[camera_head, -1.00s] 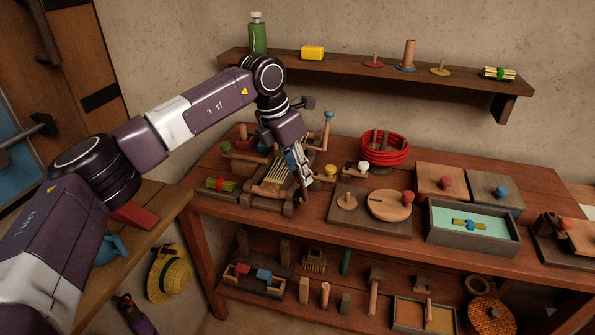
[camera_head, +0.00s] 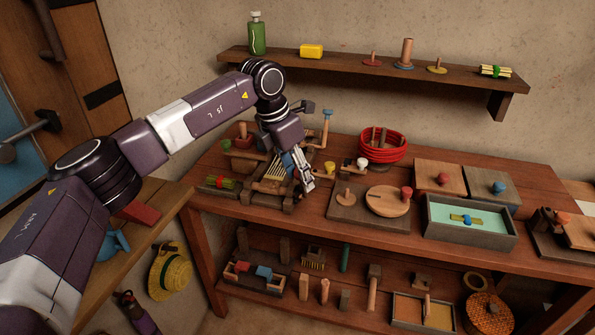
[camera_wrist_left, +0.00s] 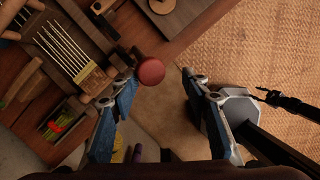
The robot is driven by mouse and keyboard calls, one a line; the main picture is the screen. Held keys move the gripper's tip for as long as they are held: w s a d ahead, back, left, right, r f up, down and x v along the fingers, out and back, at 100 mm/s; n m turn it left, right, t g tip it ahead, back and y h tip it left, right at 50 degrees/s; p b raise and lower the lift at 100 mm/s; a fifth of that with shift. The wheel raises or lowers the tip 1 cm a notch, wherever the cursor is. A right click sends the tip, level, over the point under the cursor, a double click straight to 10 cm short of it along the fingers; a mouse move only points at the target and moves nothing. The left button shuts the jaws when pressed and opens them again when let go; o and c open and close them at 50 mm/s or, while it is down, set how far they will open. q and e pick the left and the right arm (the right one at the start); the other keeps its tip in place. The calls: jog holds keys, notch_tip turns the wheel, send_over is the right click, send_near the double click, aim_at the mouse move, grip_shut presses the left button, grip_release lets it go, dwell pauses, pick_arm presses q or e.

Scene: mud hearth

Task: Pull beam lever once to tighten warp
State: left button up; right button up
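The small wooden loom (camera_head: 275,178) with pale warp strands stands at the left end of the workbench. It also shows in the left wrist view, at upper left (camera_wrist_left: 85,72). A round red knob (camera_wrist_left: 150,71) beside the loom's end lies between my left fingertips in that view, nearer the left-hand finger. My right gripper is not in view.
A blue-topped post (camera_head: 326,125) rises behind the gripper. Right of it are yellow and white knobs, a red coil (camera_head: 383,146) and a board with a round disc (camera_head: 388,201). A green-and-red bundle (camera_head: 220,182) lies left of the loom. A wall shelf (camera_head: 375,68) runs above.

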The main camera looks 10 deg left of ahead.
pick_arm(q)
jog(key=shift+w+a+r, duration=0.1)
jog(key=shift+w+r, duration=0.05)
jog(key=shift+r, duration=0.25)
jog(key=v, duration=1.1)
jog(key=shift+s, duration=0.25)
jog(key=shift+r, duration=0.15)
